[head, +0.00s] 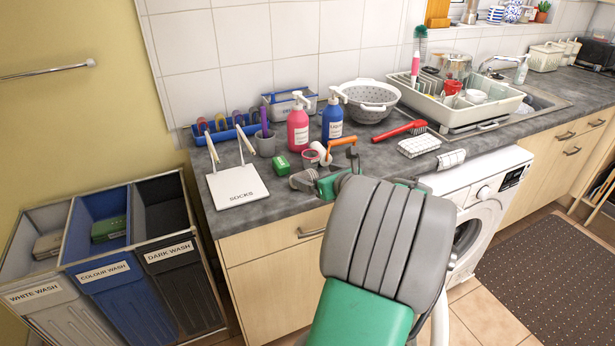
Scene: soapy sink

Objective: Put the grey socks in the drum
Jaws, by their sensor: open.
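The white washing machine (482,195) stands under the counter right of my arm. Its round dark door (466,236) is partly hidden by my arm, so I cannot tell whether it is open, and the drum inside does not show. I cannot make out any grey socks for certain. A white board marked SOCKS (237,186), with two upright prongs, lies at the counter's left end. My gripper (328,168) is open above the counter's front edge, right of this board. My arm hides part of the counter front and the floor.
A green block (280,163), pink bottle (298,126), blue bottle (333,118), grey colander (369,101) and red brush (400,130) stand or lie near my gripper. Checked white cloths (418,145) lie right. Laundry bins (108,272) stand left; a dish rack (458,107) is behind.

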